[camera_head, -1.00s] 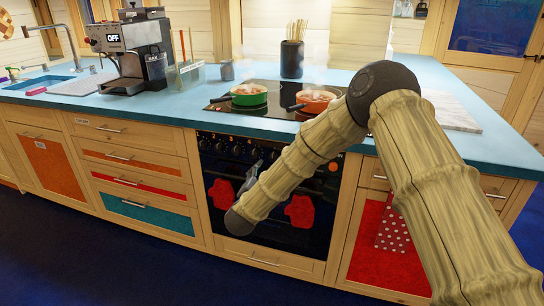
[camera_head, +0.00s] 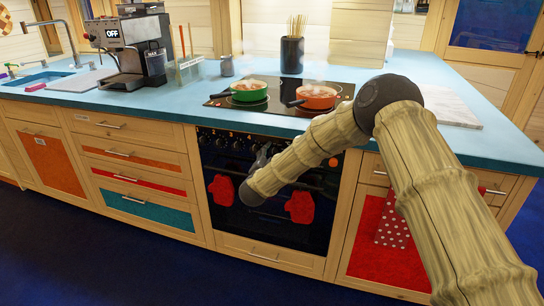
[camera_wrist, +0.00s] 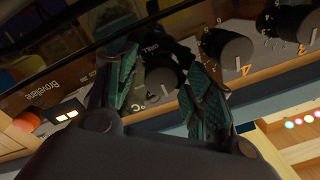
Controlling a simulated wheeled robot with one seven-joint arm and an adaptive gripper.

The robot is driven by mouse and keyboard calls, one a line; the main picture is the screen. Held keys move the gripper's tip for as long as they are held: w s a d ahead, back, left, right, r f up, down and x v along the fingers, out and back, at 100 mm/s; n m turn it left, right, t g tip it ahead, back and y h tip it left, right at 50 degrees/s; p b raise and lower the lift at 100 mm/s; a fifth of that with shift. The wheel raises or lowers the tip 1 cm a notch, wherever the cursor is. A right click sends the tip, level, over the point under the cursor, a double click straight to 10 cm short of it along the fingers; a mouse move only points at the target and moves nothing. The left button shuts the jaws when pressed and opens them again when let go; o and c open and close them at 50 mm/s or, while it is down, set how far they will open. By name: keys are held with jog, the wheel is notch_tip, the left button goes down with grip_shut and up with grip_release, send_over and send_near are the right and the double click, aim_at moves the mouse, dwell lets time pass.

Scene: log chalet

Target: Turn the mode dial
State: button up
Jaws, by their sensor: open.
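The oven's control panel (camera_head: 212,139) carries a row of black knobs below the cooktop. In the wrist view, a black dial (camera_wrist: 161,80) with a pale pointer line has "GRILL" and "°C" printed near it; I take it as the mode dial. My gripper (camera_wrist: 160,66) is open, with one teal finger on each side of this dial. I cannot tell whether the fingers touch it. In the head view, my gripper (camera_head: 262,156) is at the oven front, close to the panel, and hides some knobs.
Knobs marked 4 (camera_wrist: 227,47) and 3 (camera_wrist: 285,22) sit right beside the fingers. Red mitts (camera_head: 299,207) hang on the oven front (camera_head: 262,225). A green pot (camera_head: 248,93) and an orange pan (camera_head: 316,99) steam on the cooktop (camera_head: 282,90) above.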

jog(key=shift+c, duration=0.3)
jog(key=c, duration=1)
jog(key=shift+o, duration=0.2)
jog(key=shift+a+f+m+h+b, duration=0.1)
jog(key=shift+m+h+b, duration=0.3)
jog(key=shift+m+b, duration=5.5)
jog(key=m+p, duration=0.3)
